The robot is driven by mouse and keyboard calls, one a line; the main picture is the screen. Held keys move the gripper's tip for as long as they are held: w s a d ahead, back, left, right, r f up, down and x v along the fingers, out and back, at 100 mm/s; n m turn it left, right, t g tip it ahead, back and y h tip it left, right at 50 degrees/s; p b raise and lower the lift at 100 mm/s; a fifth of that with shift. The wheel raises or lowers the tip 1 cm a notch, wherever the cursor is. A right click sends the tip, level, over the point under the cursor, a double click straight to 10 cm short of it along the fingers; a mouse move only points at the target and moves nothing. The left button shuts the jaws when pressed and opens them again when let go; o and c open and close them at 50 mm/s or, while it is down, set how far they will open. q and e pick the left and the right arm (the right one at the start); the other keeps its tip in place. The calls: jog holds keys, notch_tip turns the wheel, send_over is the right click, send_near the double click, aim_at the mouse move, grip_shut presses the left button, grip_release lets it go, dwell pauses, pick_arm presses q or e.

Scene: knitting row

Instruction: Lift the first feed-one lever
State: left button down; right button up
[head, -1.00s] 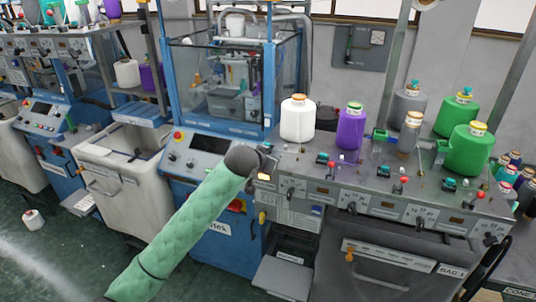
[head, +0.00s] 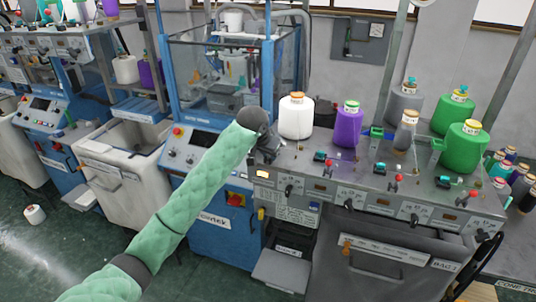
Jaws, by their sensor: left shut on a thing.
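My left gripper (head: 270,154) is at the left end of the grey machine panel (head: 340,180), just above the first lit display. It is shut, apparently on the first feed-one lever, which the gripper and wrist hide. My green-sleeved left arm reaches in from the bottom left. Other levers with red knobs stand in a row to the right: one (head: 328,162) near the first visible teal block, another (head: 394,180) further right. The lever's exact angle cannot be seen. My right gripper is not in view.
A white yarn cone (head: 296,118) and a purple cone (head: 347,127) stand on the panel's back, close right of the gripper. Green cones (head: 462,148) stand further right. A blue-framed machine (head: 225,85) rises behind my arm. Dark knobs (head: 289,190) line the panel front.

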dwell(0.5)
pick_arm(q)
jog(key=c, duration=1.3)
grip_release()
